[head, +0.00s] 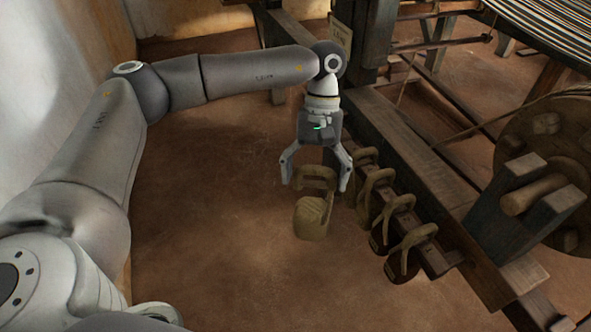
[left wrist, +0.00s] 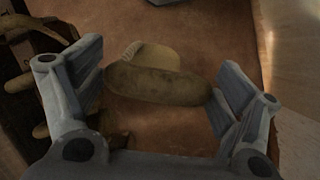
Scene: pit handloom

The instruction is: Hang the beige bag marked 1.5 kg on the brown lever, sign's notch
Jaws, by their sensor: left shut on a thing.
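My left gripper (head: 317,180) is shut on the handle of a beige bag (head: 312,218), which hangs below the fingers over open floor. In the left wrist view my gripper (left wrist: 155,88) has a finger at each end of the thick handle, and the bag body (left wrist: 152,58) shows beyond it. No weight mark is readable on the bag. A small pale sign (head: 341,36) is on the dark post at the top; its writing is too small to read. I cannot tell which wooden part is the brown lever, and no notch is clear. My right gripper is out of view.
Several similar bags (head: 398,210) hang in a row on a low wooden rail just right of the held bag. The loom's thick beam (head: 425,160) runs behind them. A wooden wheel (head: 550,130) stands at the right. The earthen floor (head: 205,220) to the left is clear.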

